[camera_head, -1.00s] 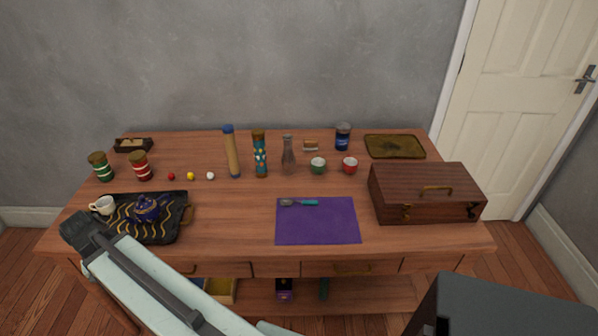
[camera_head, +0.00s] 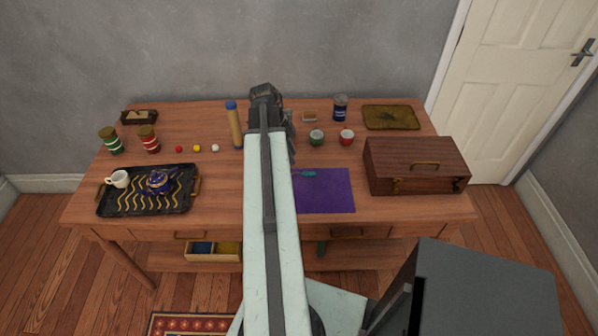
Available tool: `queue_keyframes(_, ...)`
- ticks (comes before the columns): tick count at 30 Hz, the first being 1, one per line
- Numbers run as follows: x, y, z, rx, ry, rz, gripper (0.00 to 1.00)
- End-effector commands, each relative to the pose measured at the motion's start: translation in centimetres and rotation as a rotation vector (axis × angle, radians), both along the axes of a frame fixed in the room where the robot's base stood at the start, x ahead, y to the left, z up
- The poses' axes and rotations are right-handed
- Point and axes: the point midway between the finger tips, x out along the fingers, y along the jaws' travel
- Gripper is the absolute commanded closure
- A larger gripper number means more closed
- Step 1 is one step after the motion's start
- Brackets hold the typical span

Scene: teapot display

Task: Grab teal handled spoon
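The teal handled spoon lies on the purple mat (camera_head: 325,195). Only its teal handle (camera_head: 307,174) shows at the mat's upper edge; its bowl end is hidden behind my arm. My arm stretches from the bottom of the picture up over the table, just left of the mat's visible part.
A wooden box (camera_head: 415,166) stands right of the mat. Green (camera_head: 316,138) and red (camera_head: 346,137) cups and a blue jar (camera_head: 340,107) stand behind it. A black tray (camera_head: 150,205) with a cup and blue teapot is at left. A tall cylinder (camera_head: 235,127) stands by my arm.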

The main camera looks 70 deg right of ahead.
Motion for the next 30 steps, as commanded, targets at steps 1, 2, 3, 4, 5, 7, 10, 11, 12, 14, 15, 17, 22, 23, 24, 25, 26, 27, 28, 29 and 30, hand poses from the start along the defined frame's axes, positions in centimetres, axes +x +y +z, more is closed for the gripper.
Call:
queue_keyframes(1,0.0,0.0,-0.3,0.0,0.0,0.001,0.69)
queue_keyframes(2,0.0,0.0,-0.6,0.001,0.0,0.002,0.69)
queue_keyframes(3,-0.1,0.0,-1.0,0.0,0.0,0.002,0.69)
queue_keyframes(4,-0.2,0.0,-1.5,0.0,0.0,0.003,0.69)
queue_keyframes(5,-0.2,-0.1,-1.9,0.0,0.0,0.003,0.69)
queue_keyframes(7,-0.4,-0.1,-2.7,0.0,0.0,0.004,0.69)
queue_keyframes(10,-0.5,-0.2,-2.8,0.001,0.0,0.006,0.69)
queue_keyframes(11,-0.5,-0.2,-2.7,0.001,-0.001,0.007,0.69)
queue_keyframes(12,-0.5,-0.2,-2.8,0.001,-0.001,0.007,0.69)
queue_keyframes(14,-0.6,-0.2,-3.3,0.001,-0.001,0.007,0.69)
queue_keyframes(15,-0.6,-0.2,-3.9,0.001,-0.001,0.007,0.69)
queue_keyframes(17,-0.8,-0.3,-4.9,0.001,-0.001,0.008,0.69)
queue_keyframes(22,-1.4,-0.6,-7.7,0.0,-0.001,0.007,0.69)
queue_keyframes(23,-1.5,-0.6,-7.9,0.0,-0.001,0.007,0.69)
queue_keyframes(24,-1.6,-0.6,-8.0,0.0,-0.001,0.007,0.69)
queue_keyframes(25,-1.6,-0.6,-7.9,0.001,-0.001,0.008,0.69)
queue_keyframes(26,-1.6,-0.6,-7.8,0.001,-0.001,0.008,0.69)
queue_keyframes(27,-1.6,-0.6,-7.7,0.001,-0.001,0.008,0.69)
queue_keyframes(28,-1.6,-0.6,-7.6,0.001,-0.001,0.008,0.69)
queue_keyframes(29,-1.6,-0.6,-7.6,0.001,-0.001,0.008,0.69)
queue_keyframes(30,-1.6,-0.6,-7.6,0.001,-0.001,0.009,0.69)
